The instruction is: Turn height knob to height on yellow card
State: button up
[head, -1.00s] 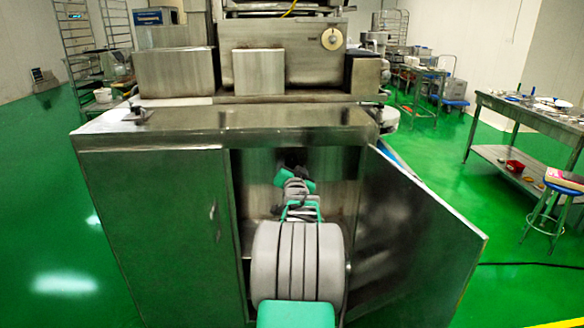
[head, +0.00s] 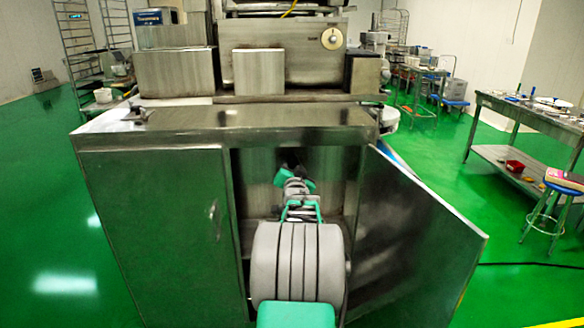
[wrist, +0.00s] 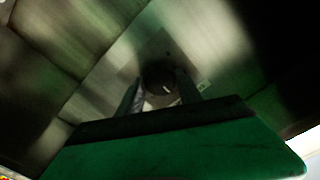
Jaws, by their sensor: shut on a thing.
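The round dark knob (wrist: 160,76) shows in the wrist view on a metal panel plate, with a short white mark on its face. My gripper (wrist: 158,86) has one finger on each side of the knob and is shut on it. In the head view my gripper (head: 291,160) is deep inside the open cabinet, and my arm hides the knob there. No yellow card can be made out in either view.
The cabinet's right door (head: 415,235) stands open beside my arm. The left door (head: 155,230) is shut. A pale dial (head: 333,38) is on the machine's upper front. A side table (head: 530,112) and a stool (head: 558,190) stand to the right on green floor.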

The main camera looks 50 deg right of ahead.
jog(key=shift+f+n+b, duration=0.15)
jog(key=shift+n+b, duration=0.15)
jog(key=shift+b, duration=0.15)
jog(key=n+b, duration=0.1)
jog(key=b, duration=0.1)
jog(key=shift+f+n+b, duration=0.15)
jog(key=shift+n+b, duration=0.15)
jog(key=shift+n, duration=0.1)
jog(key=n+b, duration=0.2)
jog(key=b, duration=0.1)
jog(key=shift+n, duration=0.3)
jog(key=n+b, duration=0.3)
jog(key=shift+n+b, duration=0.3)
jog(key=shift+b, duration=0.05)
jog(key=n+b, duration=0.3)
jog(key=shift+n, duration=0.3)
jog(key=n+b, duration=0.4)
jog(key=n, duration=0.2)
jog(key=shift+s+d, duration=0.1)
jog(key=n, duration=0.2)
jog(key=n+b, duration=0.2)
jog(key=n, duration=0.1)
jog(key=shift+r+n, duration=0.3)
jog(key=shift+b, duration=0.3)
